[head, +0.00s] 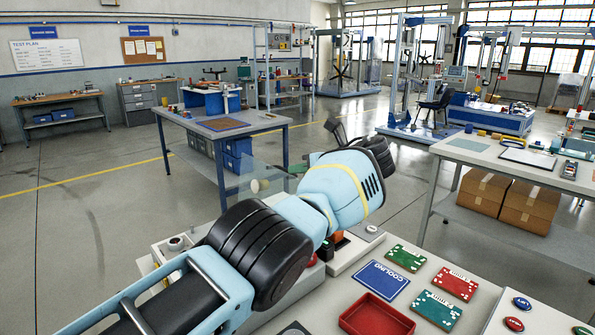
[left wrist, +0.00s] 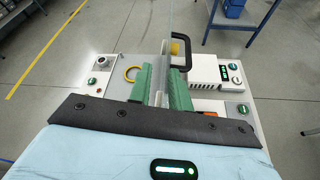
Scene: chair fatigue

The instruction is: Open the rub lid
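The rub lid (head: 262,181) is a clear, thin pane that stands raised above the bench tester, left of my arm in the head view. In the left wrist view the lid (left wrist: 168,30) is seen nearly edge-on. My left gripper (left wrist: 161,82) has two green fingers close together, one on each side of the pane, and appears shut on it. In the head view my own arm hides most of this gripper and much of the tester. My right gripper is in neither view.
A black handle (left wrist: 187,52) and a yellow block (left wrist: 178,48) are beside the pane. A red tray (head: 376,316) and several cards lie on the bench right of my arm.

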